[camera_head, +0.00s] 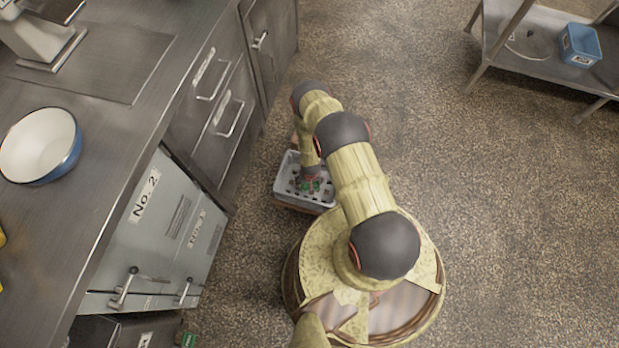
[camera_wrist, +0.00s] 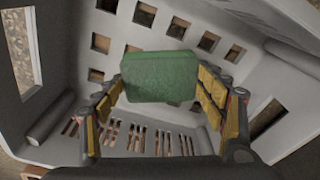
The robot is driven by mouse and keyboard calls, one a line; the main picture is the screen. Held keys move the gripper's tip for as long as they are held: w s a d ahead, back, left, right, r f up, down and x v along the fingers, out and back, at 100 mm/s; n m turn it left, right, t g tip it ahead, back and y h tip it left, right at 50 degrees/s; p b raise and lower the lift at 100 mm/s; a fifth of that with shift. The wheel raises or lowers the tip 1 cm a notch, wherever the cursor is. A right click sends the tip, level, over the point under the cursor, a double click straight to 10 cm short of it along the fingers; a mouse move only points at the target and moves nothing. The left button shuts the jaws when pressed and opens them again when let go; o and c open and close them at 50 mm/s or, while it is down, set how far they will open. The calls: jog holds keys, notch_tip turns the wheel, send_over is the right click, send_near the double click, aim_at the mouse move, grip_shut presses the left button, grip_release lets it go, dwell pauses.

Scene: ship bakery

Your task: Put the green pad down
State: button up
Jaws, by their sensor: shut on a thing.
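The green pad (camera_wrist: 160,77) is a rounded green block between the fingers of my gripper (camera_wrist: 165,95) in the wrist view. My gripper is shut on it. Pad and fingers are inside a grey crate (camera_wrist: 60,45) with square holes in one wall and slots in another. Whether the pad touches the crate cannot be told. In the head view, my gripper (camera_head: 310,184) reaches down into the same grey crate (camera_head: 287,172); a little green shows there, and my arm hides part of the crate.
A steel counter (camera_head: 100,100) with drawers runs along the left, carrying a white and blue bowl (camera_head: 40,143). A cabinet marked No. 2 (camera_head: 150,235) stands below it. A steel rack (camera_head: 520,60) with a blue bin (camera_head: 580,45) is at the upper right. The floor on the right is clear.

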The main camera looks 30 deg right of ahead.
jog(key=shift+f, duration=0.4)
jog(key=o, duration=1.3)
jog(key=shift+o, duration=0.7)
jog(key=shift+r, duration=0.1)
